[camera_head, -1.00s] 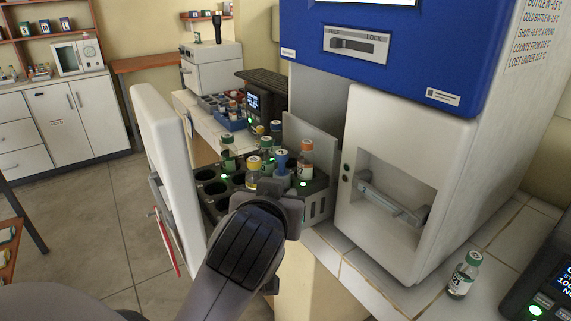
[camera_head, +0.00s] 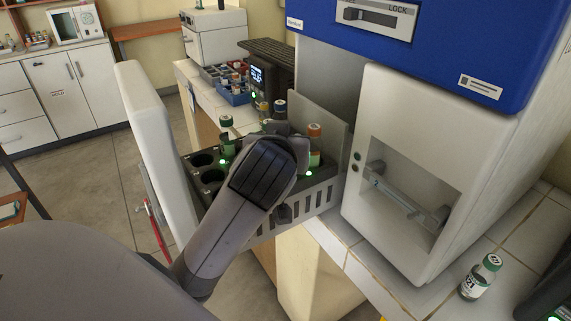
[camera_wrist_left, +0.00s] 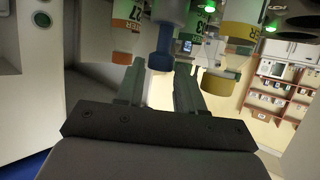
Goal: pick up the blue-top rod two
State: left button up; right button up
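The blue-top rod (camera_wrist_left: 162,45) has a wide blue cap on a narrower blue neck and hangs upside down in the left wrist view. It shows between the finger lines of my left gripper (camera_wrist_left: 158,76), which is open. I cannot tell whether either finger touches it. In the head view, my left wrist and gripper hide the rod, above the pulled-out rack (camera_head: 305,198). My right gripper is not in view.
An orange-capped vial (camera_head: 314,143) and a green-capped vial (camera_head: 227,135) flank my left wrist in the rack. A yellow-capped vial (camera_wrist_left: 220,82) is close beside the gripper. The open white door (camera_head: 150,140) stands left; the white incubator body (camera_head: 400,150) stands right.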

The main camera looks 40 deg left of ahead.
pick_arm(q)
jog(key=shift+w+a+f, duration=0.3)
jog(key=shift+w, duration=0.25)
grip_shut()
jog(key=shift+r, duration=0.15)
